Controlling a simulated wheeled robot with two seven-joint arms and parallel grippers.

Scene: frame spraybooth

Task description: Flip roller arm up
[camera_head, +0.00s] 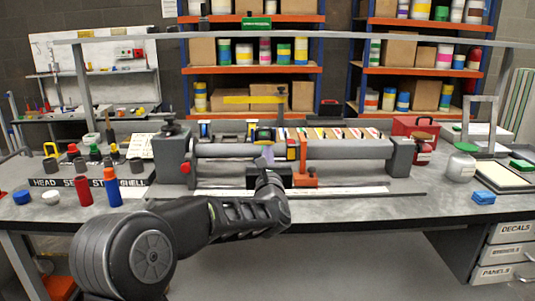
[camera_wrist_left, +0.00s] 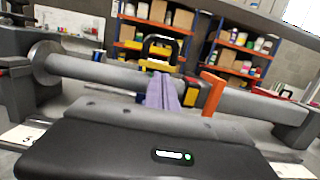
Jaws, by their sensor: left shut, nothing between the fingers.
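My left gripper (camera_head: 267,156) reaches from the front to the middle of the bench fixture. Its pale purple fingers (camera_wrist_left: 162,92) are shut with nothing between them, in front of the bar (camera_head: 345,149) or touching it; I cannot tell which. An orange bracket (camera_head: 304,168) stands just right of the gripper, and also shows upright in the left wrist view (camera_wrist_left: 211,92). A black handle on a yellow part (camera_wrist_left: 160,50) sits behind the fingertips. No part is clearly identifiable as the roller arm. The gripper and forearm hide part of the carriage. My right gripper is out of view.
The grey fixture's end blocks (camera_head: 173,157) flank the bar. Red and blue bottles (camera_head: 112,187) stand left on the bench. The front bench right of the gripper is mostly clear.

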